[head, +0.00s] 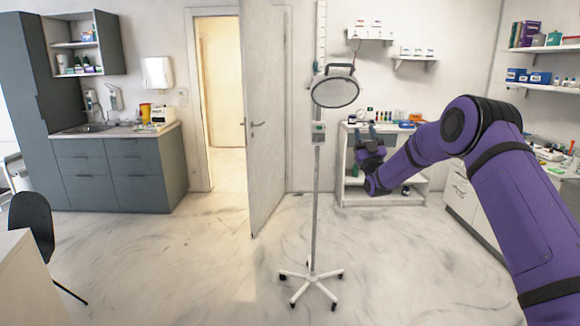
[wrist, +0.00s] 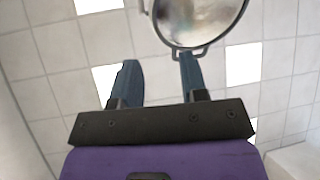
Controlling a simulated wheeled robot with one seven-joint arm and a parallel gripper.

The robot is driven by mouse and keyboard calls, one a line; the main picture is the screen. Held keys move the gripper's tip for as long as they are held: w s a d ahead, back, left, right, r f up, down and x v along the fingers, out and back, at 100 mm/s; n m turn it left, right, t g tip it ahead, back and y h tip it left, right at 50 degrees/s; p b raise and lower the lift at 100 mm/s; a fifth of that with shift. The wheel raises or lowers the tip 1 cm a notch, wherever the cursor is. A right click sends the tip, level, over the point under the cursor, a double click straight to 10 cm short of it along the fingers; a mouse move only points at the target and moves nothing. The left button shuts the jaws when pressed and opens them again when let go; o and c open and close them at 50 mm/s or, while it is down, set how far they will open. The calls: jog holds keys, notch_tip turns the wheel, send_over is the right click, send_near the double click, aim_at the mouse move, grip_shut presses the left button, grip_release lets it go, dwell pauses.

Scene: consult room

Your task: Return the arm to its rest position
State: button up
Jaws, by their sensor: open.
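My purple arm reaches in from the right in the head view, bent at the elbow. My gripper (head: 367,134) is at its end, with the fingers pointing up, in front of a white shelf unit. The wrist view shows the two blue fingers of my gripper (wrist: 158,80) spread apart with nothing between them. Tiled ceiling with bright panels lies behind them.
A round lamp (head: 335,92) on a wheeled stand (head: 316,200) stands just left of my gripper; its head also shows in the wrist view (wrist: 197,20), close to the fingertips. A white shelf unit (head: 350,195) is behind. Floor at centre left is clear.

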jog(key=s+a+r+g+h, duration=0.15)
jog(key=s+r+g, duration=0.3)
jog(key=r, duration=0.65)
jog(key=s+d+r+m+g+h, duration=0.1)
jog(key=s+r+g+h, duration=0.15)
jog(key=s, duration=0.45)
jog(key=s+d+r+m+g+h, duration=0.1)
jog(key=s+r+m+g+h, duration=0.15)
jog(key=s, duration=0.45)
jog(key=s+d+f+m+g, duration=0.1)
jog(key=s+f+g, duration=0.3)
jog(key=s, duration=1)
jog(key=s+d+f+m+g, duration=0.1)
jog(key=s+f+g, duration=0.3)
jog(key=s, duration=1.1)
jog(key=s+d+f+m+g, duration=0.1)
jog(key=s+f+g, duration=0.3)
jog(key=s, duration=1.1)
jog(key=shift+s+d+f+g+h, duration=0.2)
jog(key=shift+d+f+g+h, duration=0.2)
jog(key=shift+d, duration=0.35)
